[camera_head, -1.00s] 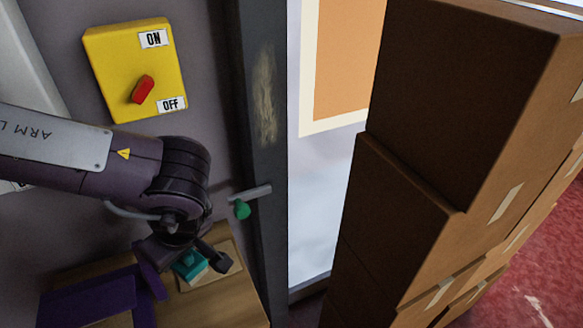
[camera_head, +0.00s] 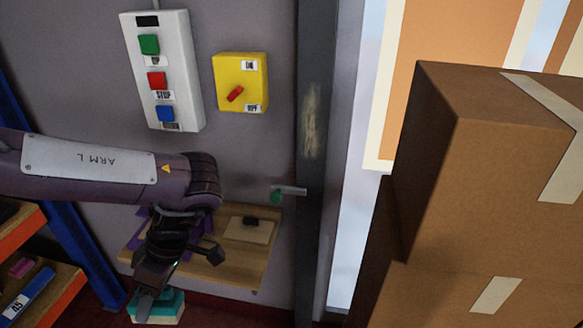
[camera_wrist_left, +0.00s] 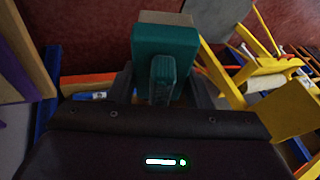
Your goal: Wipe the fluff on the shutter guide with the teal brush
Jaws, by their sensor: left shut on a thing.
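The teal brush (camera_head: 160,305) is in my left gripper (camera_head: 150,292), low at the bottom of the head view, left of and below the wooden shelf. The left wrist view shows the teal brush (camera_wrist_left: 165,55) between the two fingers of my left gripper (camera_wrist_left: 165,88), with a pale face at its far end. The shutter guide (camera_head: 312,180) is the dark upright post right of the yellow switch box. The fluff (camera_head: 311,120) is a pale, dusty vertical streak on its upper part. The brush is well apart from the guide. My right gripper is not in view.
A wooden shelf (camera_head: 262,270) holds a pad with a dark block and something purple. A green-ended handle (camera_head: 288,190) sticks out beside the guide. A yellow switch box (camera_head: 240,82) and white button panel (camera_head: 165,70) are on the wall. Stacked cartons (camera_head: 480,190) stand at right.

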